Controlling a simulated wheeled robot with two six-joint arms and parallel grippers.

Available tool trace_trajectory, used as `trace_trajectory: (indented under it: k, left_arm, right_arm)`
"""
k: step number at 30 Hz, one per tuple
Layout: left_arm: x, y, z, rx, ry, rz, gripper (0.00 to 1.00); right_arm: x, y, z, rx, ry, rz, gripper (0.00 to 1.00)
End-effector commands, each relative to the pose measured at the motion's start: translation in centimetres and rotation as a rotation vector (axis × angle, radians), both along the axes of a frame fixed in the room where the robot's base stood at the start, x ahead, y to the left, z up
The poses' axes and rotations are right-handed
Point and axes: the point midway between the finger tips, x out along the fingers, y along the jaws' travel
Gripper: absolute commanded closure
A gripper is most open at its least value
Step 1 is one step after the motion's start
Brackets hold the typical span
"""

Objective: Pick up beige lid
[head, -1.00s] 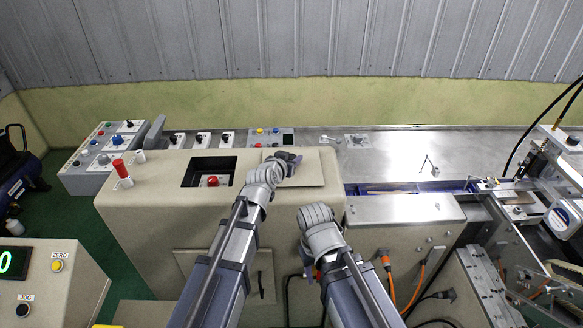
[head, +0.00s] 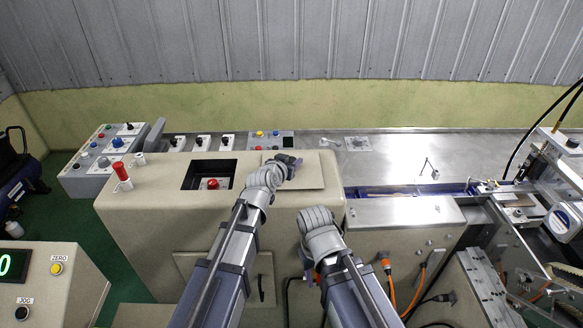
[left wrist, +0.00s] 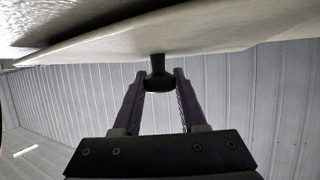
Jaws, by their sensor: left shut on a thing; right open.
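The beige lid (head: 308,172) is a flat square plate on top of the beige cabinet (head: 140,205). My left gripper (head: 290,161) is at the lid's upper left part in the head view. In the left wrist view, my left gripper (left wrist: 159,85) is shut on the lid's black knob (left wrist: 157,66), with one finger on each side. The pale lid (left wrist: 215,32) spans the top of that view. I cannot tell whether the lid is raised. My right gripper (head: 313,275) is low in front of the cabinet, mostly hidden by its own wrist, open and apart from the lid.
A square recess with a red button (head: 212,183) lies left of the lid. A red-topped post (head: 122,173) stands at the cabinet's left. A metal table (head: 400,155) extends right. Orange cables (head: 390,285) hang beside my right arm.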

Motion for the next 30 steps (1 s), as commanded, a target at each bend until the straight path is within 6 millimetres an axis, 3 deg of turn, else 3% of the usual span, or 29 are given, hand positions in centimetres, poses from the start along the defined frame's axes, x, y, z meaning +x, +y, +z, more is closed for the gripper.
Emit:
trace_trajectory:
  k: [11,24,30]
  left_arm:
    - [0.0,0.0,1.9,0.0,-0.002,0.001,1.0]
    - [0.0,0.0,8.3,-0.001,-0.002,0.0,1.0]
    - [0.0,0.0,10.0,-0.001,-0.002,0.0,1.0]
  right_arm:
    - [0.0,0.0,1.9,0.0,0.0,0.0,0.5]
    - [0.0,0.0,8.3,0.0,0.0,0.002,0.5]
    - [0.0,0.0,10.0,0.001,0.0,-0.001,0.5]
